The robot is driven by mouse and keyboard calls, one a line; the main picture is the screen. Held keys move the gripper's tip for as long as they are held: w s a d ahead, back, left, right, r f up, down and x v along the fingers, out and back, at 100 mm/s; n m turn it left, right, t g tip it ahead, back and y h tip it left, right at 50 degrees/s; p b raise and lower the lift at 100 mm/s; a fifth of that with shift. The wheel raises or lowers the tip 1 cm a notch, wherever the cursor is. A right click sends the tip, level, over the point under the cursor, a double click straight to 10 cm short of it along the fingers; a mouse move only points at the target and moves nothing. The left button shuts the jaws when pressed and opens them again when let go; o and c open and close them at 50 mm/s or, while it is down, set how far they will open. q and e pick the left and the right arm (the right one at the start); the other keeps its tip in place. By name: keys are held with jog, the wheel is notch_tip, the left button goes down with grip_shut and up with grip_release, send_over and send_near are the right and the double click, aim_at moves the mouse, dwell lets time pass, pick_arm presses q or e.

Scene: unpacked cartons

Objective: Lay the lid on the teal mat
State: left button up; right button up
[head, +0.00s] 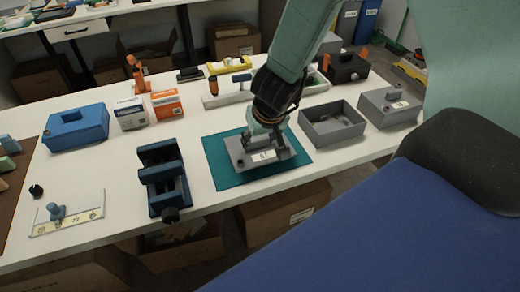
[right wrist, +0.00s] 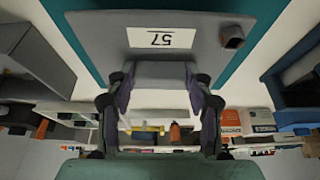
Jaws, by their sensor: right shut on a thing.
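The lid (head: 241,150) is a flat grey plate with a white label and a small stub on top. It is over the teal mat (head: 226,178) on the white table, inside the mat's outline. Whether it touches the mat or hangs just above it I cannot tell. My right gripper (head: 266,138) comes down from above and is shut on the lid's raised middle. In the right wrist view the lid (right wrist: 112,35) shows its label, with my fingers (right wrist: 160,85) on its grip and the teal mat (right wrist: 238,50) behind it. My left gripper is out of view.
An open grey box (head: 333,139) with small parts stands right of the mat, beside a closed grey box (head: 390,112). A dark blue vise (head: 164,180) stands close left. Small cartons (head: 130,115) and a blue case (head: 76,130) are farther left.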

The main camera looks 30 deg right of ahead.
jog(key=shift+a+f+b, duration=0.2)
jog(key=shift+f+b, duration=0.2)
jog(key=shift+f, duration=0.2)
jog(key=shift+a+f+b, duration=0.15)
jog(key=shift+f+b, duration=0.2)
jog(key=shift+f, duration=0.2)
jog(key=shift+d, duration=0.25)
jog(key=shift+a+f, duration=0.15)
jog(key=o, duration=1.2)
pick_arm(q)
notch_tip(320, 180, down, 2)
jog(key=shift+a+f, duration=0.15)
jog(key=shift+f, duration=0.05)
pick_arm(e)
jog(key=shift+o, duration=0.2)
